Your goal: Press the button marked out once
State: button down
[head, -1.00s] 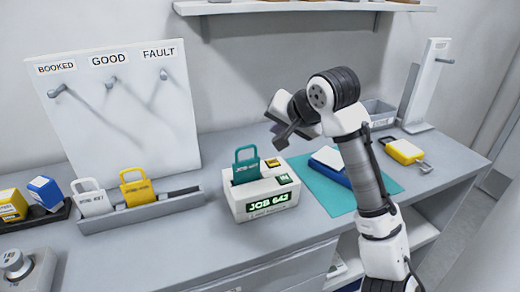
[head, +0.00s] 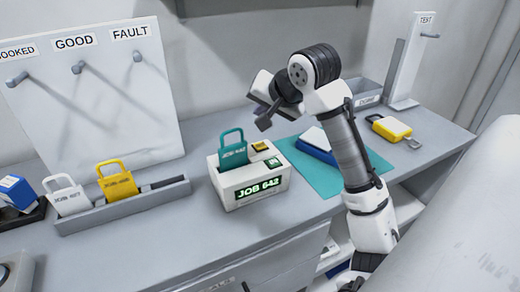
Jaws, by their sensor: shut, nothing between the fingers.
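The white box (head: 232,190) stands on the bench with a lit "JOB 642" display on its front and a teal tag (head: 233,150) upright in its top. Two small buttons are on its top at the right: a yellow one (head: 259,146) and a green one (head: 273,162). Their markings are too small to read, so I cannot tell which is marked out. My gripper (head: 264,122) is shut and empty. In the picture it is just above and right of the yellow button, apart from the box.
A rack (head: 124,206) with white and yellow tags stands left of the box. Behind it is a board (head: 95,105) with pegs labelled GOOD and FAULT. A teal mat (head: 318,178) with a blue-and-white item (head: 318,143) lies right. A yellow tag (head: 390,128) lies farther right.

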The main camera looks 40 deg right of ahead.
jog(key=b, duration=0.4)
send_over(262, 148)
notch_tip(262, 148, down, 5)
jog(key=shift+f, duration=0.95)
dwell(0.9)
jog(key=shift+f+b, duration=0.35)
jog(key=shift+f, duration=0.05)
jog(key=shift+f, duration=0.4)
dwell(0.5)
jog(key=shift+r, duration=0.1)
jog(key=shift+r+p, duration=0.65)
jog(key=shift+r, duration=0.1)
